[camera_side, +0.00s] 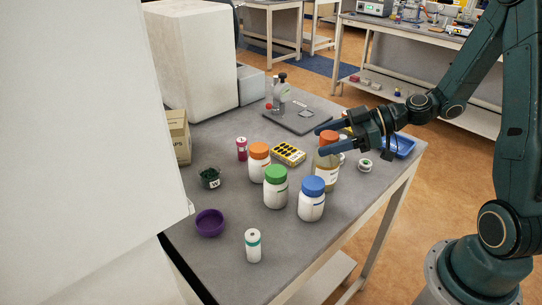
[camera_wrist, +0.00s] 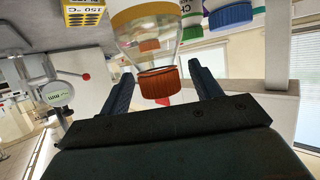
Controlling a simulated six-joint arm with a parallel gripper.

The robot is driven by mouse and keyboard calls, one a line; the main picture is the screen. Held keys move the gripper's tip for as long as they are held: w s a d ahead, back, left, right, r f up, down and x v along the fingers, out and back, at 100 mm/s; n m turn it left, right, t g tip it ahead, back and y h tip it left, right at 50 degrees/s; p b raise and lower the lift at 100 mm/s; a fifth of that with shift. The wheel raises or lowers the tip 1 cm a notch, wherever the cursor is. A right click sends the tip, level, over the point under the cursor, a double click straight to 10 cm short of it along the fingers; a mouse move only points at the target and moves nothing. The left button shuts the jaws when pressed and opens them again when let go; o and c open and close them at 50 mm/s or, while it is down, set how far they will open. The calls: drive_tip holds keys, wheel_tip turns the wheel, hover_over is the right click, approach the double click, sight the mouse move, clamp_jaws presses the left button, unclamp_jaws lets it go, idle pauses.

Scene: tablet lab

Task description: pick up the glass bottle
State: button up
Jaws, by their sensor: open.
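My fingers hide part of the cap in the side view.
Blue-capped (camera_side: 312,203), green-capped (camera_side: 276,190) and orange-capped (camera_side: 259,166) white jars stand close by on the left. A yellow blister tray (camera_side: 289,153) lies behind them. A blue tray (camera_side: 402,146) is on the right.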

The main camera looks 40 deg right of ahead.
drive_tip(key=shift+c, duration=0.4)
clamp_jaws()
drive_tip(key=shift+r, duration=0.2)
wheel_tip(320, 180, up, 20)
drive_tip(key=shift+f, duration=0.15)
idle(0.8)
idle(0.4)
